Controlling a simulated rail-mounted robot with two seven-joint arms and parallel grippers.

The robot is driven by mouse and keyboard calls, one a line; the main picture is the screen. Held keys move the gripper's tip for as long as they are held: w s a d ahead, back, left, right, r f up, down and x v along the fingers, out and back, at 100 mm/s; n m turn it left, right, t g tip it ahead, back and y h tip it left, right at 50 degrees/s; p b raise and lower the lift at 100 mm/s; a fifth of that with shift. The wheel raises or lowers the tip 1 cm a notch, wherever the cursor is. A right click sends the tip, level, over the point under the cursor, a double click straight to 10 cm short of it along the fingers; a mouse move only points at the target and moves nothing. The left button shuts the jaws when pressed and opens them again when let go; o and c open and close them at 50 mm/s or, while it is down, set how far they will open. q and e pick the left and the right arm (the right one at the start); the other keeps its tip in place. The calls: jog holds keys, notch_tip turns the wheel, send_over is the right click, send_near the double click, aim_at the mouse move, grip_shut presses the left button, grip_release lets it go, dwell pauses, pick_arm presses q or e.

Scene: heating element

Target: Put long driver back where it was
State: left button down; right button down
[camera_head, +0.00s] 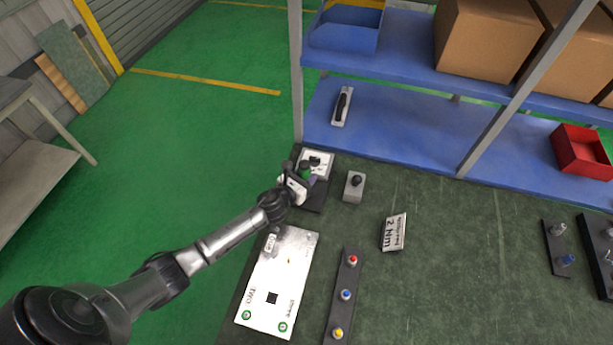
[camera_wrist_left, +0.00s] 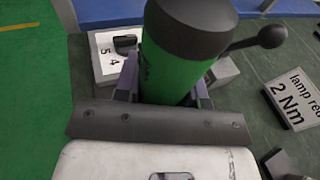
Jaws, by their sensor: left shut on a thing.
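My left gripper (camera_head: 303,177) is at the far left corner of the green work table. In the left wrist view its fingers (camera_wrist_left: 165,85) are shut around a green cylinder with a black cap, which looks like the handle of the long driver (camera_wrist_left: 180,70). In the head view only a small green part of the driver (camera_head: 306,168) shows beside the gripper. A white plate with a black part and the digits 5 and 4 (camera_head: 325,158) lies right behind it. The driver's lower end is hidden, so I cannot tell whether it touches anything. My right gripper is not in view.
A grey block with a black ball knob (camera_head: 354,188) stands close on the right. A "2 Nm" sign (camera_head: 394,233), a white panel (camera_head: 262,275) and a strip of coloured lamps (camera_head: 342,315) lie nearer. Blue shelves (camera_head: 400,130) stand behind. The table's middle right is clear.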

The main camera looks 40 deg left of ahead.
pick_arm(q)
jog(key=shift+f, duration=0.1)
jog(key=c, duration=0.7)
grip_release()
